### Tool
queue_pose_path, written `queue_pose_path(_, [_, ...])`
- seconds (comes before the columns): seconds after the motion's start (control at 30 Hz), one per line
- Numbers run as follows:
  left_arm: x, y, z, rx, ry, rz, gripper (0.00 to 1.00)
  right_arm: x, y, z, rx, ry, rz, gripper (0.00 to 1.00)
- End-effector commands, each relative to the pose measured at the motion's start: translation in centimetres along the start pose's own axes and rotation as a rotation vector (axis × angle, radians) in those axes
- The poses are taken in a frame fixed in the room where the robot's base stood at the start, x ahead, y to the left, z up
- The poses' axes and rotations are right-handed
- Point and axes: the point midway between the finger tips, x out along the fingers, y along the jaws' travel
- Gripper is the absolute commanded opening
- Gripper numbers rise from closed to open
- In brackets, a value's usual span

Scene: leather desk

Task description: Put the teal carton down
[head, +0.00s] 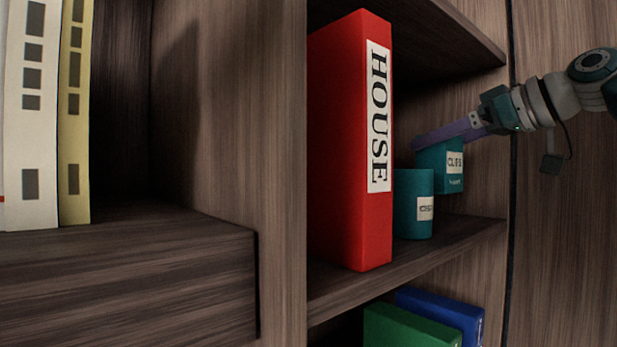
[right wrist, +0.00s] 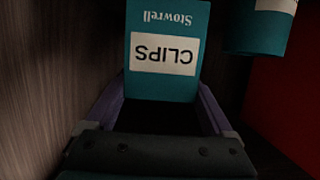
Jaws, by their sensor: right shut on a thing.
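The teal carton (head: 453,172) is a small box with a white "CLIPS" label. My right gripper (head: 440,134) reaches in from the right and is shut on its upper part. The carton is upright inside the shelf bay, and its lower edge looks a little above the shelf board (head: 465,229). In the right wrist view the carton (right wrist: 165,84) sits between the two purple fingers, its lettering upside down. My left gripper is not in view.
A teal round tin (head: 412,205) stands on the shelf just left of the carton, with a red "HOUSE" binder (head: 340,150) beyond it. Green (head: 405,330) and blue (head: 445,312) binders lie below. The right side wall is close to the carton.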

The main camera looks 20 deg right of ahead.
Motion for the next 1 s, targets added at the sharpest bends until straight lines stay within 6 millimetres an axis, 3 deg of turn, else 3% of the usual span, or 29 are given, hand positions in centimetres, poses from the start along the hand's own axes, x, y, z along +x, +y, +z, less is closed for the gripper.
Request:
queue_pose_path(0.5, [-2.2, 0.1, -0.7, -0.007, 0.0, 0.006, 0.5, 1.5, 0.0, 4.8, 0.001, 0.002, -0.001, 0.17])
queue_pose_path(0.83, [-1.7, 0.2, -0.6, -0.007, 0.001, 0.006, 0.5, 1.7, 0.0, 5.3, -0.001, 0.004, 0.0, 0.17])
queue_pose_path(0.87, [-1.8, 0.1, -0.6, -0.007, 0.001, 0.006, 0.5, 1.6, 0.0, 5.2, -0.001, 0.002, 0.0, 0.89])
queue_pose_path(1.0, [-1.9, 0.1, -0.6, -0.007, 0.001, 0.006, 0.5, 1.6, 0.0, 5.2, -0.001, 0.002, 0.0, 1.0])
